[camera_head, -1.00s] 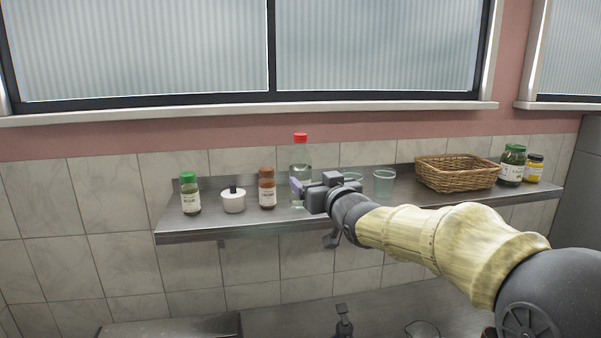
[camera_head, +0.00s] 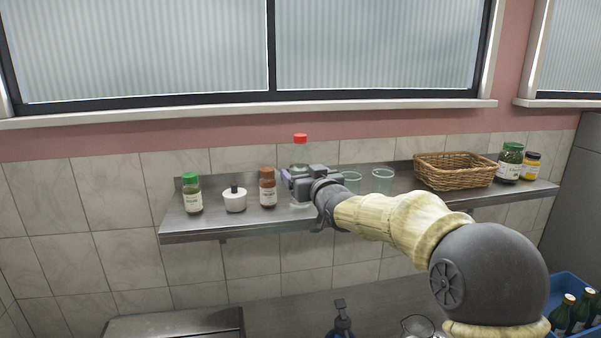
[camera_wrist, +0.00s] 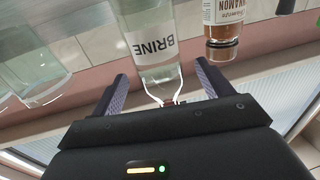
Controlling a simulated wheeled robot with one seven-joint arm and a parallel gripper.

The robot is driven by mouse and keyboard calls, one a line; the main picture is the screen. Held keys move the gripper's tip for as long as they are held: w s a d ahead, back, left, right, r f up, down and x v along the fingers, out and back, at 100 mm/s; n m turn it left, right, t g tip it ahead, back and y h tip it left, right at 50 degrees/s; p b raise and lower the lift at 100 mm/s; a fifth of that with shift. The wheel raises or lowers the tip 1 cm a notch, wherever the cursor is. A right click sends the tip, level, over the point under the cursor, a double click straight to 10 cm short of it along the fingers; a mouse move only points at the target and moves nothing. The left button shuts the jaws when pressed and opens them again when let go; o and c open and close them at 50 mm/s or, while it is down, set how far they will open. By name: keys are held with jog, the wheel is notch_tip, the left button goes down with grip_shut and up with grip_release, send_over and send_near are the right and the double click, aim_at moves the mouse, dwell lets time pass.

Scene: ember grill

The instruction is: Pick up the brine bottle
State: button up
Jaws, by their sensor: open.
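The brine bottle is clear with a red cap (camera_head: 300,139) and stands upright on the steel shelf (camera_head: 200,228), partly hidden behind my gripper. In the wrist view its label reads BRINE and the bottle (camera_wrist: 155,50) shows upside down. My gripper (camera_head: 287,178) is at the bottle in the head view. In the wrist view my gripper (camera_wrist: 160,85) is open, with one finger on each side of the bottle's neck end and visible gaps between. Whether either finger touches the glass cannot be told.
A brown-capped cinnamon jar (camera_head: 267,188) stands close left of the bottle. Further left are a white pot (camera_head: 235,201) and a green-capped jar (camera_head: 192,195). Two glasses (camera_head: 382,181), a wicker basket (camera_head: 455,172) and two jars (camera_head: 510,162) stand to the right.

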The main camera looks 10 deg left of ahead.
aim_at(304, 172)
jog(key=p+x, duration=0.2)
jog(key=x, duration=0.1)
jog(key=shift+w, duration=0.1)
jog(key=shift+w+a+f, duration=0.1)
jog(key=shift+w+a, duration=0.1)
jog(key=c, duration=0.9)
